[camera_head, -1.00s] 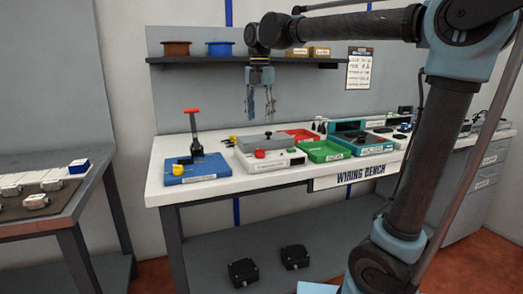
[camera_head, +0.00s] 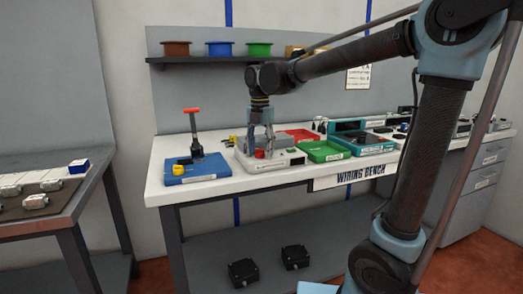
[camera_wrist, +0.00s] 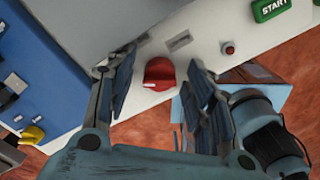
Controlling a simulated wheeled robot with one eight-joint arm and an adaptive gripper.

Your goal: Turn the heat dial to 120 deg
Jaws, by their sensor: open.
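The heat dial (camera_wrist: 159,74) is a red knob with a pale mark at its left side, on the white front of a device (camera_wrist: 205,40). In the head view the red dial (camera_head: 260,154) sits at the front of this white device (camera_head: 290,161) on the bench. My gripper (camera_wrist: 165,90) is open, with one finger on each side of the dial in the wrist view. In the head view my gripper (camera_head: 260,142) points down over the device. Whether the fingers touch the dial cannot be told. No angle scale is readable.
A blue device (camera_head: 196,171) with a yellow knob and a red-handled lever stands to the left. A green START button (camera_wrist: 270,9) and a small red light (camera_wrist: 228,48) lie beyond the dial.

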